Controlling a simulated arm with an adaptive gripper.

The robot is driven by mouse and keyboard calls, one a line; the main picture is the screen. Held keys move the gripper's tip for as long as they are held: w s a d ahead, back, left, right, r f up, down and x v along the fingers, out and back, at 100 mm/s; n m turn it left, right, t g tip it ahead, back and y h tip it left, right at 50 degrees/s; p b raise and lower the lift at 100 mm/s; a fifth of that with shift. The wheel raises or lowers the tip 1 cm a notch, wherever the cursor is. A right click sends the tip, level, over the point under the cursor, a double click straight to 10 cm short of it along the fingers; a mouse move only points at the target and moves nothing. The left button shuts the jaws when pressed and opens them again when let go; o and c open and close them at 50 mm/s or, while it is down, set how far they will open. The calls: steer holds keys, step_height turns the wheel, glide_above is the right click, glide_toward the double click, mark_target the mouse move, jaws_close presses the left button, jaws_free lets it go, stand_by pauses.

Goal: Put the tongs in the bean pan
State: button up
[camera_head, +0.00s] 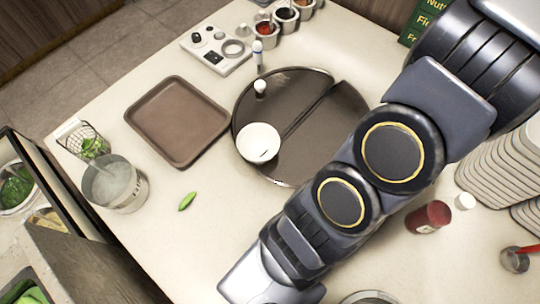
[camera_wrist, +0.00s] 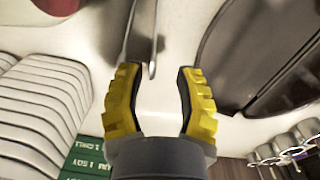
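In the wrist view my gripper (camera_wrist: 157,82) is open, its two yellow fingers apart. A long grey metal piece, which looks like the tongs (camera_wrist: 141,45), comes down from the top edge, and its tip ends near the gap between the fingertips. I cannot tell whether the fingers touch it. The rest of it is out of frame. In the head view my arm hides the gripper, and I see no tongs. I cannot tell which vessel is the bean pan; a cut-off metal rim (camera_head: 370,297) shows at the bottom edge.
A dark round two-part tray (camera_head: 335,105) holds a white bowl (camera_head: 258,142). A brown tray (camera_head: 177,120), a metal pot (camera_head: 115,187) and a green pod (camera_head: 187,201) lie left. Stacked white trays (camera_head: 495,165) and a red jar (camera_head: 428,217) stand right.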

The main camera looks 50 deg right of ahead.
steer(key=w+a+r+n, duration=0.4)
steer(key=w+a+r, duration=0.1)
steer(key=w, duration=0.5)
steer(key=w+a+r+n, duration=0.3)
steer(key=w+a+r, duration=0.2)
steer(key=w, duration=0.6)
steer(key=w+a+r+n, duration=0.1)
steer(key=a+r+n, duration=0.2)
steer(key=a, duration=0.5)
steer(key=a+r+n+g, duration=0.1)
steer(key=a+r+n, duration=0.2)
steer(key=a, duration=0.6)
steer(key=shift+w+n, duration=0.35)
steer(key=shift+n, duration=0.05)
steer(key=s+a, duration=0.1)
steer(key=s+a+r+n, duration=0.1)
steer(key=a+n, duration=0.1)
steer(key=a, duration=0.1)
steer(key=shift+s+r, duration=0.25)
steer(key=shift+s, duration=0.15)
steer(key=shift+s+a+n, duration=0.2)
steer(key=shift+s+n, duration=0.05)
steer(key=shift+n, duration=0.05)
steer(key=shift+c, duration=1.2)
